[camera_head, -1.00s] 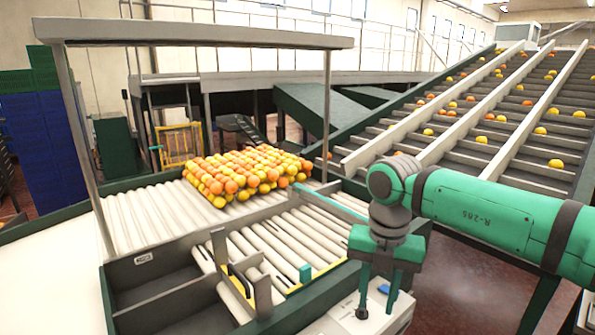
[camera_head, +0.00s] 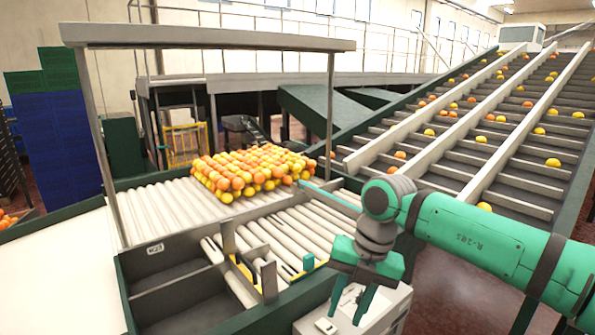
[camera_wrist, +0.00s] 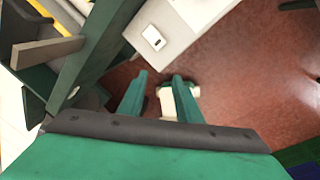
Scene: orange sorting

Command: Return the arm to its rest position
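My green arm reaches in from the right side of the head view. My gripper (camera_head: 346,312) hangs down from the wrist, tilted, with its two green fingers apart and nothing between them. It is over a white cabinet (camera_head: 388,318) beside the roller table. In the wrist view the two fingers (camera_wrist: 160,78) also show apart, above the red-brown floor, with the white cabinet top beyond them.
Oranges and yellow fruit (camera_head: 250,172) are piled on the roller table (camera_head: 160,212) left of the arm. Dark bins (camera_head: 180,300) stand at its front. A sloped conveyor (camera_head: 455,165) carries scattered fruit behind the arm. Open floor (camera_wrist: 250,85) shows in the wrist view.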

